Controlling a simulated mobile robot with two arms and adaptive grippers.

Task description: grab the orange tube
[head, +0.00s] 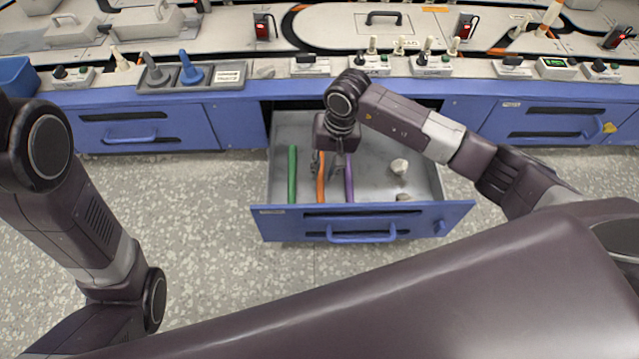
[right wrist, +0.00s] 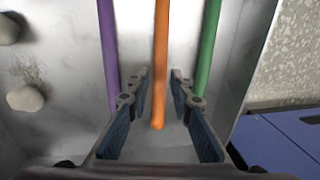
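An orange tube (head: 320,178) lies in the open drawer (head: 420,172) between a green tube (head: 292,174) and a purple tube (head: 349,180). My right gripper (head: 328,172) is over the drawer, pointing down at the orange tube. In the right wrist view the open fingers (right wrist: 158,88) stand on either side of the orange tube (right wrist: 160,50), with gaps between finger and tube. The purple tube (right wrist: 108,50) and green tube (right wrist: 208,48) lie outside the fingers. My left arm shows at the left, but its gripper is out of view.
Two pale stones (head: 399,166) lie in the right part of the drawer. The drawer's blue front (head: 362,222) stands out from the blue cabinet (head: 160,128). A counter with devices and small handles runs behind. The speckled floor around the drawer is clear.

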